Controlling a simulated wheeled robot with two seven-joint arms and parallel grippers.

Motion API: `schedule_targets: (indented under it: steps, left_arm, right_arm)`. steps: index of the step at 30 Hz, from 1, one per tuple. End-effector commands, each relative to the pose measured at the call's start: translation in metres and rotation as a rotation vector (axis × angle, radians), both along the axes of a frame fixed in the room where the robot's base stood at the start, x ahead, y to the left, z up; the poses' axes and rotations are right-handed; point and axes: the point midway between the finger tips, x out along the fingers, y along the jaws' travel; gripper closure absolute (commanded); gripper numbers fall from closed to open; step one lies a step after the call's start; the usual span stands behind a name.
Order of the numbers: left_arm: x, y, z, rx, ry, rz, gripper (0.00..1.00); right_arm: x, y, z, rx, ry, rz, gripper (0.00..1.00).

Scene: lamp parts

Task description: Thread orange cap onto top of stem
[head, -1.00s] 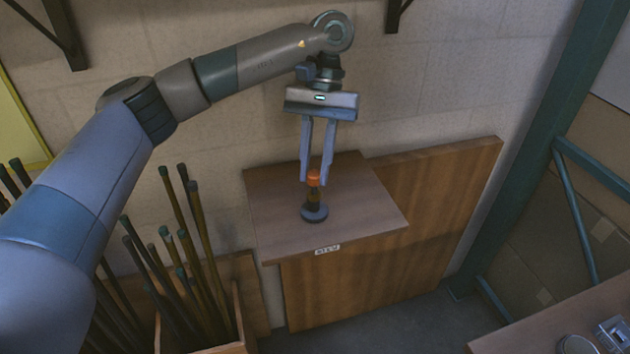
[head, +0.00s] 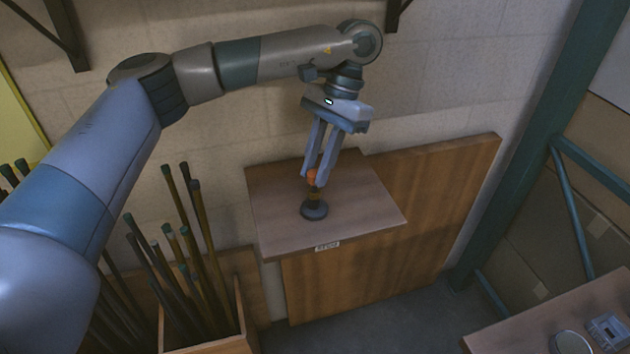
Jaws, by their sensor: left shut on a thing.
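The small orange cap (head: 311,175) sits at the top of the dark stem (head: 315,195). The stem stands upright on a round dark base (head: 314,211) on the wooden wall shelf. My left gripper (head: 317,178) points down from above, tilted, with its fingertips shut on the orange cap. The fingers partly hide the cap and the upper stem. I cannot tell how far the cap is seated on the stem. My right gripper is not in view.
The wooden shelf top (head: 375,205) is clear around the base. A box of several dark rods (head: 205,270) stands at lower left. A green post (head: 525,150) rises at right. Another table (head: 550,325) with small metal items is at lower right.

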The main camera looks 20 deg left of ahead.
Motion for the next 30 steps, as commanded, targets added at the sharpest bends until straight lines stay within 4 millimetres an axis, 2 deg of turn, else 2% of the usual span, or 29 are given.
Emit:
schedule_targets:
  steps: [5,15,24,25,26,27,30]
  left_arm:
    - [0.0019,0.0026,0.0035,0.009,-0.01,-0.133,1.0]
    - [-0.0001,0.0005,0.0021,0.009,-0.008,-0.531,1.0]
    - [0.0001,0.0006,0.003,0.009,-0.007,-0.575,1.0]
    - [0.0001,0.0006,0.0031,0.009,-0.007,-0.575,0.76]
    - [0.0001,0.0006,0.003,0.009,-0.007,-0.575,0.69]
    - [-0.0002,0.0003,0.0028,0.009,-0.007,-0.575,0.65]
    - [-0.0008,-0.0006,0.0018,0.007,-0.006,-0.576,0.65]
  right_arm:
    - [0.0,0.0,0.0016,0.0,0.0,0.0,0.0]
    - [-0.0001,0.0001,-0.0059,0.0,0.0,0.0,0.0]
    - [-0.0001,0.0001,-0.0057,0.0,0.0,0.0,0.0]
    - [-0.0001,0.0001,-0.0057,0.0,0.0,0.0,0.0]
    - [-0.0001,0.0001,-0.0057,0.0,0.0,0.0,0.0]
    - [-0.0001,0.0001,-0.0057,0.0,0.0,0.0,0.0]
    - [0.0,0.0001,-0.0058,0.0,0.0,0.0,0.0]
